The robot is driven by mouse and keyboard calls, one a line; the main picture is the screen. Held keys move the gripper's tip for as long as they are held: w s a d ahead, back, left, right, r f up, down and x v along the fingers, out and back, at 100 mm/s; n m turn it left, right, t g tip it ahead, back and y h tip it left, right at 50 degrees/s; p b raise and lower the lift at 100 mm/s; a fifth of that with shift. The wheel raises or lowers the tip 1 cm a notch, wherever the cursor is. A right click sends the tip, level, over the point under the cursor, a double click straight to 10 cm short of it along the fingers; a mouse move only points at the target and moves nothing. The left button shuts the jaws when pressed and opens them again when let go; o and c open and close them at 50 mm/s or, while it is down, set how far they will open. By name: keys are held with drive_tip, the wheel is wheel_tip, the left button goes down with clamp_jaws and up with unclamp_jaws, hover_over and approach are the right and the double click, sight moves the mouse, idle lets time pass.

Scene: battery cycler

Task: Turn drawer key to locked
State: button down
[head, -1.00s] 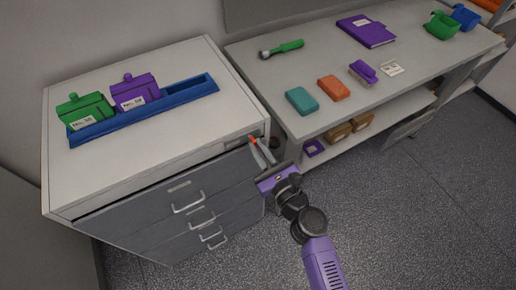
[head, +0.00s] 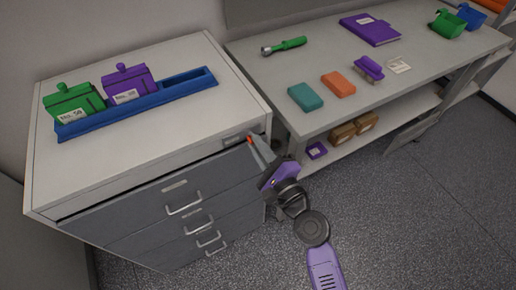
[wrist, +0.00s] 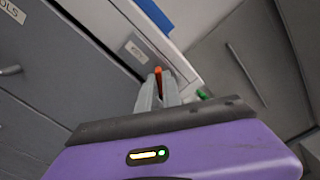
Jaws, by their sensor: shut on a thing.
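The grey drawer cabinet (head: 120,185) stands at the left of the head view. A small orange-red key (head: 249,141) is at the upper right corner of its front. In the wrist view the key (wrist: 158,72) shows between the fingertips, beside a small white label (wrist: 137,52). My gripper (head: 254,143) is shut on the key, its purple body rolled to a slant. The fingers (wrist: 158,92) hide the lower part of the key and the lock around it. I cannot read the lock's position.
A blue rack (head: 130,107) with a green and a purple box stands on the cabinet top. A bench (head: 300,65) to the right carries a green-handled tool, teal and orange blocks and a purple binder. Open floor (head: 400,220) lies at lower right.

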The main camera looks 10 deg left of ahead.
drive_tip(key=n+b, duration=0.1)
drive_tip(key=n, duration=0.1)
drive_tip(key=n+b, duration=0.1)
drive_tip(key=n, duration=0.1)
drive_tip(key=n+b, duration=0.1)
drive_tip(key=n, duration=0.1)
drive_tip(key=shift+f, duration=0.25)
drive_tip(key=shift+b, duration=0.3)
drive_tip(key=c, duration=1.5)
unclamp_jaws()
drive_tip(key=shift+r, duration=0.1)
drive_tip(key=shift+s, duration=0.1)
drive_tip(key=b+v, duration=0.1)
drive_tip(key=v, duration=0.6)
drive_tip(key=shift+s+d, duration=0.2)
drive_tip(key=shift+s, duration=0.1)
drive_tip(key=shift+n, duration=0.3)
